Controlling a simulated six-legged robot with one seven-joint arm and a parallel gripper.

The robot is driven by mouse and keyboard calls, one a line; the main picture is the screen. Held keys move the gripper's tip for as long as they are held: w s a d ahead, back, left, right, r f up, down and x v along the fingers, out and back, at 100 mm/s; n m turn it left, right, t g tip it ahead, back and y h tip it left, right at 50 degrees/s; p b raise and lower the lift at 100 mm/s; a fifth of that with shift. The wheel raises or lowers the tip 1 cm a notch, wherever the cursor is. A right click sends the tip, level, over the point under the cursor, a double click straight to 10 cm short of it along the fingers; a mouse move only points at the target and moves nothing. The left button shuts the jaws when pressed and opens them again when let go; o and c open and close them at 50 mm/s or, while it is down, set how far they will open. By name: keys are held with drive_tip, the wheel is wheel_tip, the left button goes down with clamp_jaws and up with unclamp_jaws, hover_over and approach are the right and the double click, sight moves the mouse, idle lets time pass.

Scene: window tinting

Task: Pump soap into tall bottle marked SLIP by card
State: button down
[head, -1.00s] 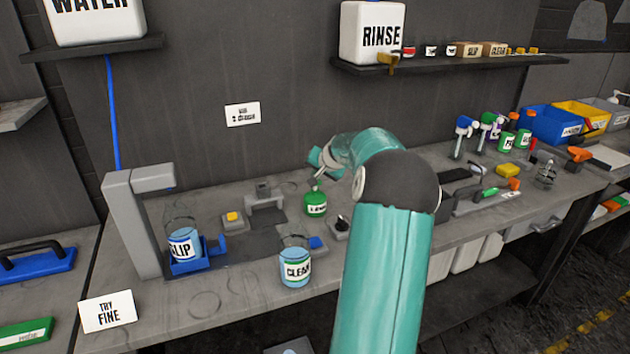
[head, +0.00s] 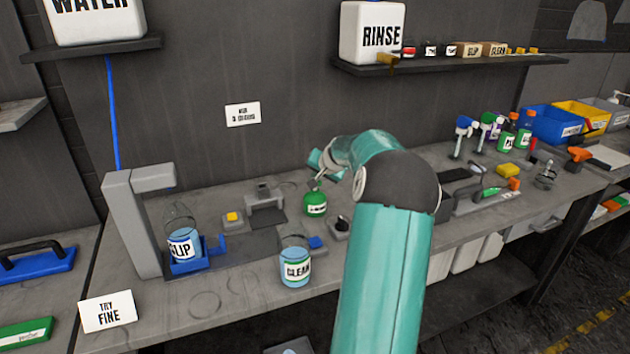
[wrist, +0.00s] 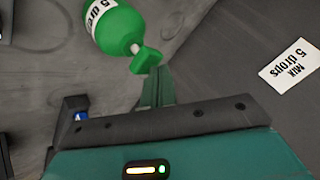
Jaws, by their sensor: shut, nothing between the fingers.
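The tall clear bottle marked SLIP (head: 182,243) stands upright in a blue holder (head: 190,267) under a grey tap stand, with blue liquid in its lower part. A small green soap bottle (head: 316,204) with a white label and a spout-like top stands farther right on the bench. It also shows in the wrist view (wrist: 118,28), its label ending in "drops". My gripper (wrist: 156,84) is shut and empty, its tips right by the green top; I cannot tell whether they touch. In the head view my arm partly hides the gripper. The wall card (wrist: 292,65) reads "MIX 5 drops".
A bottle marked CLEAN (head: 295,265) stands near the bench front. A yellow button block (head: 232,218) and a grey bracket (head: 264,203) lie between SLIP and the green bottle. A "TRY FINE" card (head: 108,311) is at front left. Spray bottles (head: 462,135) stand at right.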

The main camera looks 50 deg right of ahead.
drive_tip(key=shift+f, duration=0.7)
idle(0.6)
drive_tip(key=shift+r, duration=1.4)
drive_tip(key=shift+r, duration=2.5)
